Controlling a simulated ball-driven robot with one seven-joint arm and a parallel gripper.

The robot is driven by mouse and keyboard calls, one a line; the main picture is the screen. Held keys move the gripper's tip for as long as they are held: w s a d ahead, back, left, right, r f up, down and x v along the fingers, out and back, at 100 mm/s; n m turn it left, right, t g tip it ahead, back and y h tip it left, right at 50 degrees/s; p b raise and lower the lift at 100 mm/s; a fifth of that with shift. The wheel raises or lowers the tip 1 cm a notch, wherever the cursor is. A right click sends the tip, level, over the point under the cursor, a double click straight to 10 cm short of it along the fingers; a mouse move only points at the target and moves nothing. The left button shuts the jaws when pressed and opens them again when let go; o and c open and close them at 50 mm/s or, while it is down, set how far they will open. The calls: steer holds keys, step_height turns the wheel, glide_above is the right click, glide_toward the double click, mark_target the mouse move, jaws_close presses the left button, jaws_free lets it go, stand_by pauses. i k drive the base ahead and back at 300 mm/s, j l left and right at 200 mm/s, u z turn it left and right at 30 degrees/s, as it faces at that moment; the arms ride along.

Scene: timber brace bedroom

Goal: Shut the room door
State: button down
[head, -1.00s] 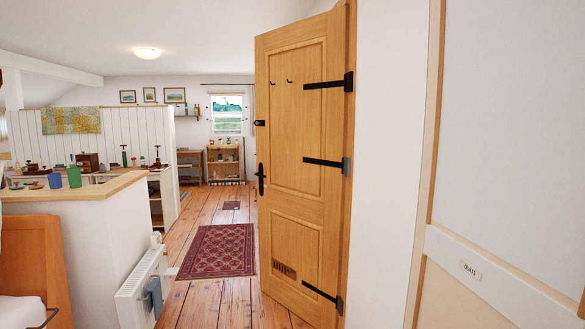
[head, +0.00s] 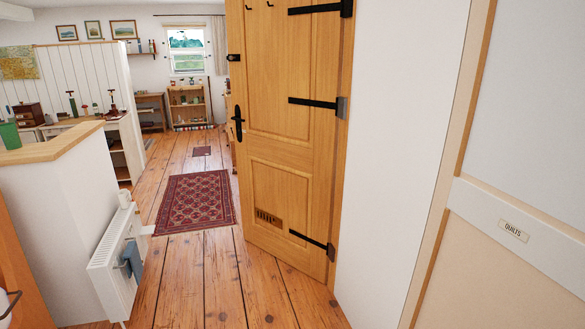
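The room door (head: 285,150) is a wooden panelled door, standing open at an angle in the middle of the head view. Three black strap hinges hold it along its right edge. A black handle (head: 238,123) sits near its left, free edge, with a small black latch (head: 234,57) above it. A vent grille (head: 268,217) is low on the door. The door's top is cut off by the frame. My gripper is not in view.
A white radiator (head: 118,262) and half-wall (head: 68,215) stand at left. A red patterned rug (head: 195,200) lies on the plank floor (head: 205,265). Bare floor runs between radiator and door. A panel labelled QUILTS (head: 513,231) is at right.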

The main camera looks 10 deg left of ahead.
mark_target(286, 72)
steer(key=i+j+u, duration=0.3)
steer(key=i, duration=0.65)
steer(key=i+u, duration=0.3)
steer(key=i, duration=0.6)
steer(key=i+j, duration=0.1)
steer(key=i, duration=1.85)
steer(key=l+z, duration=0.05)
steer(key=l, duration=0.1)
